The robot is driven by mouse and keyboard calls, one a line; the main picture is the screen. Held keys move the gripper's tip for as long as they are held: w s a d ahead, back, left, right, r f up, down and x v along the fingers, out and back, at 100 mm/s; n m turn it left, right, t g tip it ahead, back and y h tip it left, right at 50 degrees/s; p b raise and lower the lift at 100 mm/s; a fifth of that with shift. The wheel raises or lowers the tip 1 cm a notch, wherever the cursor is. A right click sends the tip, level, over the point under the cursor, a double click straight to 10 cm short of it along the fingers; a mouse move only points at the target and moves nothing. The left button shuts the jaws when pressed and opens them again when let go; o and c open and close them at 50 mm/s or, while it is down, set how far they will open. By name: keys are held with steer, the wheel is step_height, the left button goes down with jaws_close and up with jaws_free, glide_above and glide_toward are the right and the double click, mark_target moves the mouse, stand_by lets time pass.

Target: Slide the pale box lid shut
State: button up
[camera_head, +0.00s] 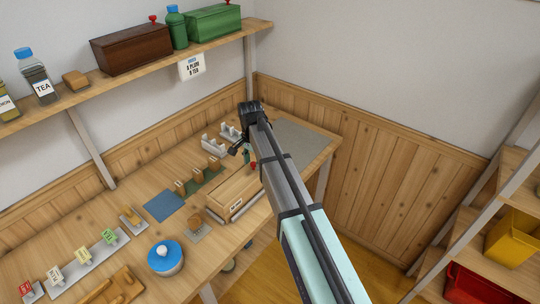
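The pale wooden box (226,190) sits on the table in front of the back wall, with a small label on its near side. A red knob (252,165) shows at its far right end, partly beside my arm. My arm covers the box's right side, so I cannot tell how far the lid is open.
A blue mat (164,206) and a green mat (202,182) with small wooden blocks lie left of the box. A blue-lidded pot (165,258) stands nearer. A grey mat (300,138) lies at the far right. A shelf (110,82) holds boxes and jars above.

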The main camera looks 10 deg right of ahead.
steer(key=shift+r, duration=0.1)
stand_by(0.4)
steer(key=shift+r+p, duration=2.1)
steer(key=shift+r, duration=1.3)
